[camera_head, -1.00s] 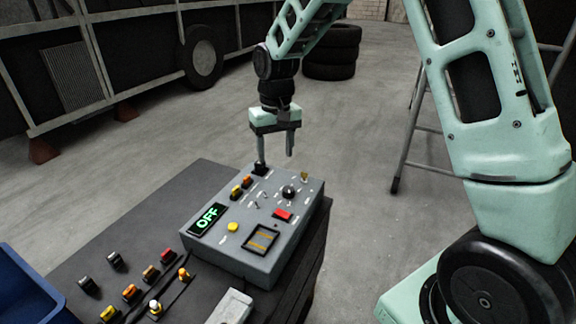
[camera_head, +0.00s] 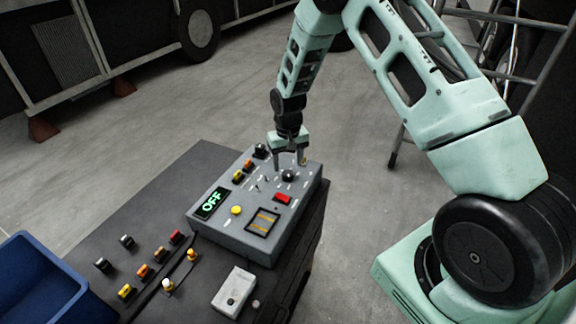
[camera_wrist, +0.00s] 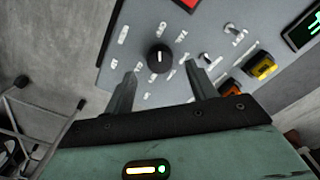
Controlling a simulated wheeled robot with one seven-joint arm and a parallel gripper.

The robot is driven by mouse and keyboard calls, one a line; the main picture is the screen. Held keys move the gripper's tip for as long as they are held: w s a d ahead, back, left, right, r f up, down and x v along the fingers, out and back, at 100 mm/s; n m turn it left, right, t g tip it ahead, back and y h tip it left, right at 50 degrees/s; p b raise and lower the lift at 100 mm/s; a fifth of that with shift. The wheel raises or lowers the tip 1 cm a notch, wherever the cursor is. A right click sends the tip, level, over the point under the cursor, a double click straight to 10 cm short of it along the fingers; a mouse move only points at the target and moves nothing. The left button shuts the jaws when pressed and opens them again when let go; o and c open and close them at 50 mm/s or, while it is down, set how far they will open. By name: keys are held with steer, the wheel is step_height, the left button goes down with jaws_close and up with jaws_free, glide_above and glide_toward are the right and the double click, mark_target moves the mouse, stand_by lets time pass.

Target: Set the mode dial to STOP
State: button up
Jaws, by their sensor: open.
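The mode dial is a round black knob (camera_head: 289,175) on the sloped top of the grey control box (camera_head: 262,258). In the wrist view my gripper (camera_wrist: 160,78) has one finger on each side of the knob's line, and the knob shows just beyond the fingertips. I cannot tell whether they touch it.
A green display (camera_head: 212,203) reads OFF. Close to the dial are a red button (camera_head: 282,198), small toggle switches and yellow and orange rockers (camera_head: 239,176). The dark bench (camera_head: 150,215) holds loose coloured switches and a pale box (camera_head: 234,292). A blue bin (camera_head: 38,275) stands at left.

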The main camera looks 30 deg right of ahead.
mark_target(288, 173)
steer(key=shift+f+p, duration=0.45)
steer(key=shift+f, duration=1.4)
steer(key=shift+c, duration=0.4)
steer(key=c, duration=0.9)
